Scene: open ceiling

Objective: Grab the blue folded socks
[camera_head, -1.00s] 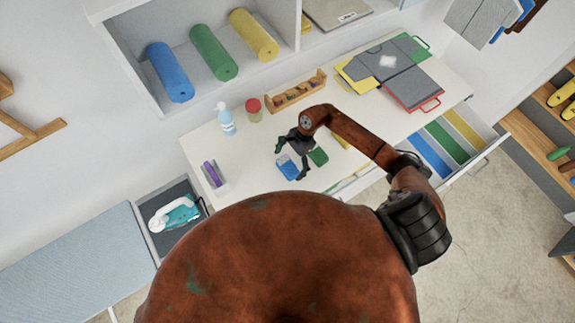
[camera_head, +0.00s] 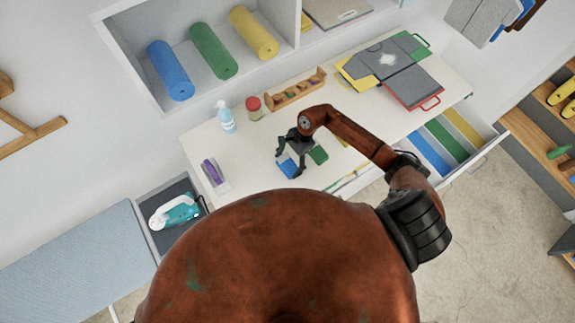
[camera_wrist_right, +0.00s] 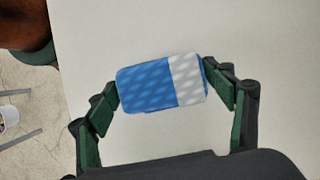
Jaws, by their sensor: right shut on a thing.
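The blue folded socks (camera_head: 287,166) lie on the white table. In the right wrist view they are a blue patterned bundle with a white band (camera_wrist_right: 160,83). My right gripper (camera_head: 291,164) is over them from above, and in the wrist view its two green fingers (camera_wrist_right: 161,90) press on the bundle's left and right ends. It is shut on the socks, which look still at table level. My left gripper is not in view.
A green folded bundle (camera_head: 318,154) lies just right of the socks. A spray bottle (camera_head: 226,118), a red-lidded jar (camera_head: 254,108), a purple-topped item (camera_head: 213,173) and a wooden rack (camera_head: 296,90) stand around on the table (camera_head: 196,147). An open drawer (camera_head: 478,152) juts out at right.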

